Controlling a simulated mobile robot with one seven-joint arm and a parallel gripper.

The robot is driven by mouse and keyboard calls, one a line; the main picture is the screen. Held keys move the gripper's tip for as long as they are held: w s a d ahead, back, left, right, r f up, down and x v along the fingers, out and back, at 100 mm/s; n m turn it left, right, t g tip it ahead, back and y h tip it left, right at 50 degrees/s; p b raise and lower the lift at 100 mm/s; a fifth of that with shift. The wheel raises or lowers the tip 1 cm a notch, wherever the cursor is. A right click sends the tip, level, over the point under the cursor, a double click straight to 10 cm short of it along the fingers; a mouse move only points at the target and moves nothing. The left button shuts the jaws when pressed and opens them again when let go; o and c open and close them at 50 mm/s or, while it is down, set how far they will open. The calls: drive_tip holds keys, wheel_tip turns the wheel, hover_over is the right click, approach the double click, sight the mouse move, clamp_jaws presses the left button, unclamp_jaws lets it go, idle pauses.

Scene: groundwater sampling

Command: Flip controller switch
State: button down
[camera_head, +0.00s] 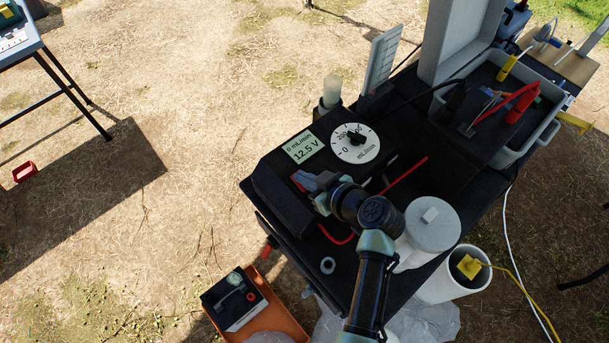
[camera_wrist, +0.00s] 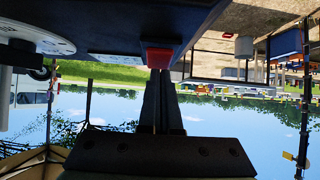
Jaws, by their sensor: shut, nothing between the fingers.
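The controller (camera_head: 268,172) is a dark box on the black table, with a display (camera_head: 303,148) reading 0 mL/min and 12.5 V and a white dial (camera_head: 371,152) marked in mL/min. My gripper (camera_head: 303,179) is shut and empty at the controller's near side. In the wrist view the red switch (camera_wrist: 158,56) sits on the dark box face, right at the tips of my gripper (camera_wrist: 157,74). I cannot tell whether they touch. In the head view my gripper largely hides the switch.
A white lidded container (camera_head: 434,222) stands right of my arm. A grey tray (camera_head: 548,134) with tools, an upright white panel (camera_head: 384,56) and a pale cylinder (camera_head: 331,90) stand behind. Below are a battery (camera_head: 232,298) in an orange tray (camera_head: 283,318) and a white bucket (camera_head: 452,288).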

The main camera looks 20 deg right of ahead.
drive_tip(key=shift+w+a+g+p, duration=0.15)
drive_tip(key=shift+w+g+p, duration=0.1)
drive_tip(key=shift+g+p, duration=0.25)
drive_tip(key=shift+s+f, duration=0.1)
drive_tip(key=shift+f, duration=0.2)
drive_tip(key=shift+w+a+r+b, duration=0.2)
drive_tip(key=shift+w+r+b, duration=0.1)
drive_tip(key=shift+w, duration=0.4)
drive_tip(key=shift+r, duration=0.1)
